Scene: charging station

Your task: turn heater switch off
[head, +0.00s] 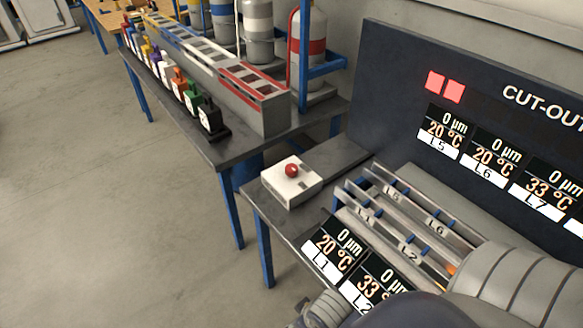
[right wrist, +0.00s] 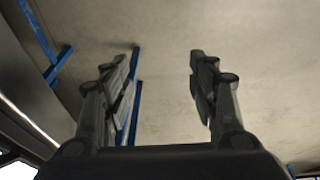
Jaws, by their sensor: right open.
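A white box (head: 291,182) with a round red button (head: 292,170) on top sits on the dark table, left of the display panel. No label reading "heater" shows, so I cannot tell whether this is the heater switch. My right gripper shows in the right wrist view (right wrist: 165,75). Its two fingers are apart with nothing between them, and pale floor lies beyond. My left gripper is not in view.
A dark display panel (head: 397,90) reading "CUT-OUT" stands at the right. Metal rails (head: 384,216) labelled L1 and L2 lie before it. A grey bench (head: 262,138) holds coloured connectors and gas cylinders (head: 258,28). Open floor (head: 80,200) lies at the left.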

